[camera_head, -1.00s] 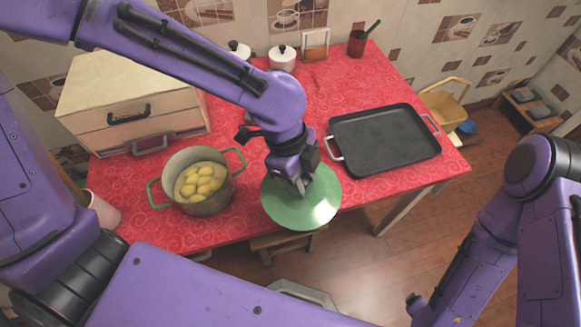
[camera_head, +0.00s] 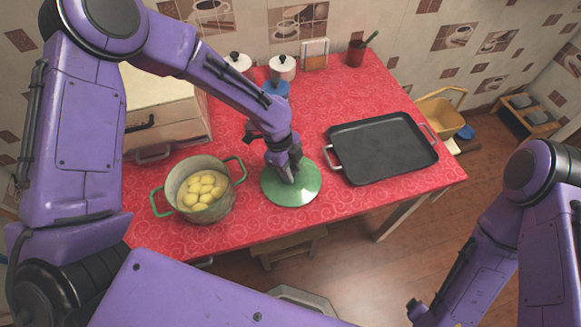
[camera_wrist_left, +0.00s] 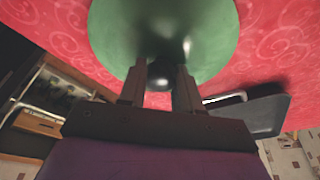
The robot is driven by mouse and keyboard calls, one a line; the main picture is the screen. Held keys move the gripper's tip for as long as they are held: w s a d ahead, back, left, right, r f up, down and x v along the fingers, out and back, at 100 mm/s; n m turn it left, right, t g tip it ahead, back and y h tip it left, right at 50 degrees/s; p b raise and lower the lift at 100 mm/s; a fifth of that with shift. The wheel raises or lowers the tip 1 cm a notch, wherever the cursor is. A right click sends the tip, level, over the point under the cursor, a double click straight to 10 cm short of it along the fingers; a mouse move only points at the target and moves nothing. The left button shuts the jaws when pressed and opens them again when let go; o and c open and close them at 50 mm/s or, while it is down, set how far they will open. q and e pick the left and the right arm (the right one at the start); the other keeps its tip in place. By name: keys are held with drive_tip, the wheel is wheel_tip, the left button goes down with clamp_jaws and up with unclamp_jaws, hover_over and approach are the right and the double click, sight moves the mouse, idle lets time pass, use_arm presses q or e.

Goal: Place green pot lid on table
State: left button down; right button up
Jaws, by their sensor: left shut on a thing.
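The round green pot lid (camera_head: 292,193) is at the red table (camera_head: 250,222), between the pot and the black tray. In the left wrist view the lid (camera_wrist_left: 205,40) fills the top middle, with its dark knob (camera_wrist_left: 160,74) between my fingers. My left gripper (camera_head: 288,172) is shut on the knob; its fingers (camera_wrist_left: 160,85) also show in the wrist view. The lid looks level and low over the tabletop; I cannot tell whether it touches. My right arm shows at the right edge, but its gripper is not visible.
An open pot (camera_head: 184,214) of potatoes stands left of the lid. A black tray (camera_head: 385,148) with handles lies to the right. The table's front edge is close below the lid.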

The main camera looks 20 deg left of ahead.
use_arm(q)
drive_tip(key=c, duration=0.8)
unclamp_jaws()
drive_tip(key=shift+f, duration=0.1)
drive_tip(key=b+v, duration=0.1)
drive_tip(key=v, duration=1.1)
drive_tip(key=shift+r, duration=0.2)
